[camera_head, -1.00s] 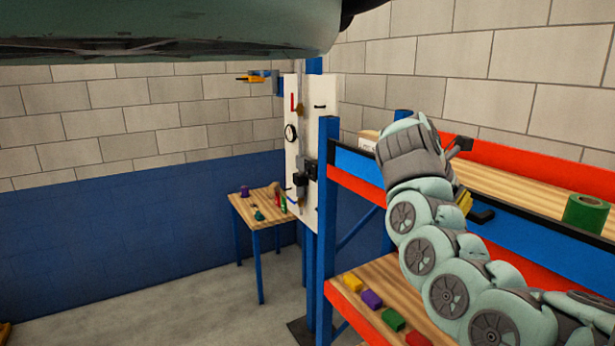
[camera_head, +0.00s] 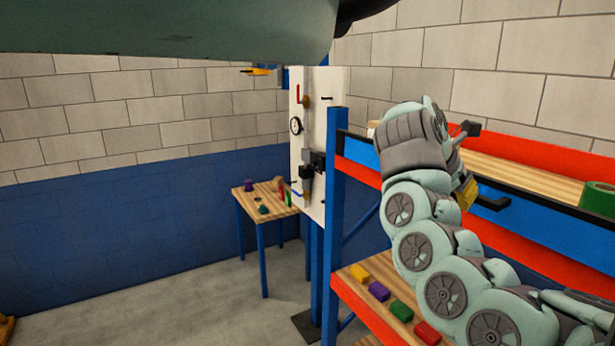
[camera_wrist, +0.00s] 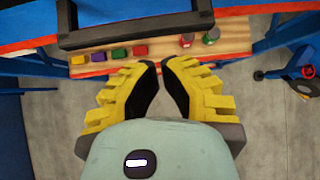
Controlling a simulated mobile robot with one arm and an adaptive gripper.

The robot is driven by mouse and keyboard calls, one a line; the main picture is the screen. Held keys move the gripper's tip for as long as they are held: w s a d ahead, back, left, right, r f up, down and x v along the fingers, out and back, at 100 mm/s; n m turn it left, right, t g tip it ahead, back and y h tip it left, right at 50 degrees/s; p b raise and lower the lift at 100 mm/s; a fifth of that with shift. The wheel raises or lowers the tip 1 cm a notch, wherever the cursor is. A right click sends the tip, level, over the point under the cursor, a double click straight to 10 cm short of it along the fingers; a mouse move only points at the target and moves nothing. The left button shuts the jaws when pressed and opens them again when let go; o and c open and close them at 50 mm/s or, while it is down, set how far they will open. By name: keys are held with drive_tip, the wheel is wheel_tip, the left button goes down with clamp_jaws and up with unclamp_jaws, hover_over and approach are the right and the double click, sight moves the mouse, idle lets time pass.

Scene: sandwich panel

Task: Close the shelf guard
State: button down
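The shelf guard (camera_head: 540,231) is a long blue panel with a black top edge across the front of the upper shelf in the head view. A black handle (camera_head: 492,203) sticks out of it, beside my gripper. In the wrist view the black bar of the handle (camera_wrist: 140,28) crosses the top, beyond the fingertips and apart from them. My gripper (camera_wrist: 161,68) has yellow ribbed fingers with dark pads; the tips are almost together, with nothing between them. In the head view my wrist and arm hide part of the guard and most of my gripper.
The lower shelf (camera_head: 365,268) holds several coloured blocks. A green roll (camera_head: 598,196) sits on the upper shelf at right. A blue post (camera_head: 334,200) stands at the shelf's left end.

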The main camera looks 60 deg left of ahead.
wheel_tip(320, 180, up, 9)
drive_tip(key=w+p, duration=0.2)
drive_tip(key=p, duration=0.2)
drive_tip(key=shift+w+r, duration=0.15)
drive_tip(key=shift+w, duration=0.25)
drive_tip(key=shift+d, duration=0.1)
